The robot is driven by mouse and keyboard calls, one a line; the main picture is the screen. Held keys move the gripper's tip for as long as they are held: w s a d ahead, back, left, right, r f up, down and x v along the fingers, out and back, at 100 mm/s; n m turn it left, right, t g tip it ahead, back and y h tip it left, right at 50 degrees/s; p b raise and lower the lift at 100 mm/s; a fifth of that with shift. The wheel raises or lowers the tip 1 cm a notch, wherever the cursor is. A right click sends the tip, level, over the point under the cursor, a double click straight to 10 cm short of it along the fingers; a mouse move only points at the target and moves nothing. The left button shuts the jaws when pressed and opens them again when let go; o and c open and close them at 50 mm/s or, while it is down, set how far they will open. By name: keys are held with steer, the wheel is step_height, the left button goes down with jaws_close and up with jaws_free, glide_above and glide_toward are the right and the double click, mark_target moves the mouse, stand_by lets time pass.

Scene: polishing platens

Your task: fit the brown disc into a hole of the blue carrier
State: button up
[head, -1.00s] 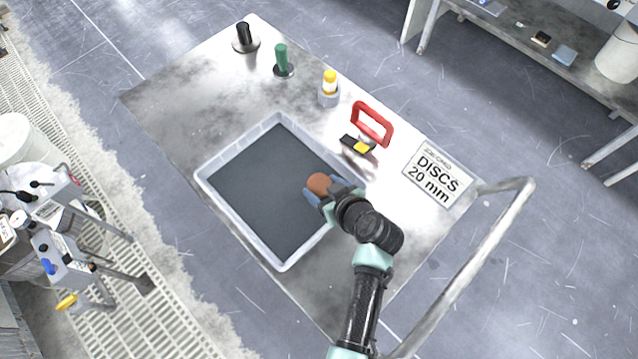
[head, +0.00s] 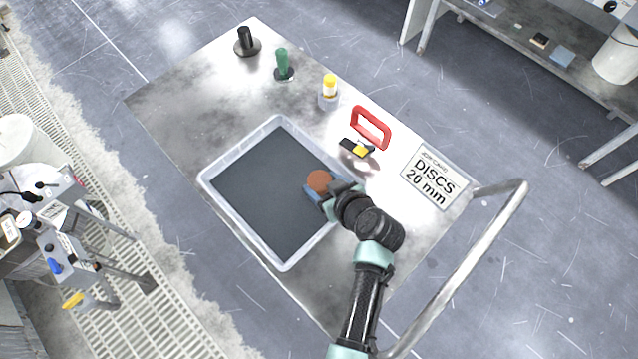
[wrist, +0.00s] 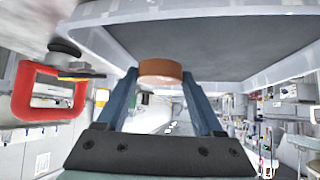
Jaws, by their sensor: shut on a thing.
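The brown disc (head: 319,181) is held by my gripper (head: 313,189) over the right part of the grey tray. In the wrist view the brown disc (wrist: 161,70) sits between the tips of my two blue fingers (wrist: 160,78), which are shut on it. The gap between disc and tray floor cannot be told exactly. The blue carrier is not in view in either picture.
The white-rimmed tray (head: 240,233) with a dark grey floor lies on the metal cart top (head: 170,100).

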mark_target(323, 187)
steer(key=shift+r+p, duration=1.5)
steer(key=shift+r, duration=0.6)
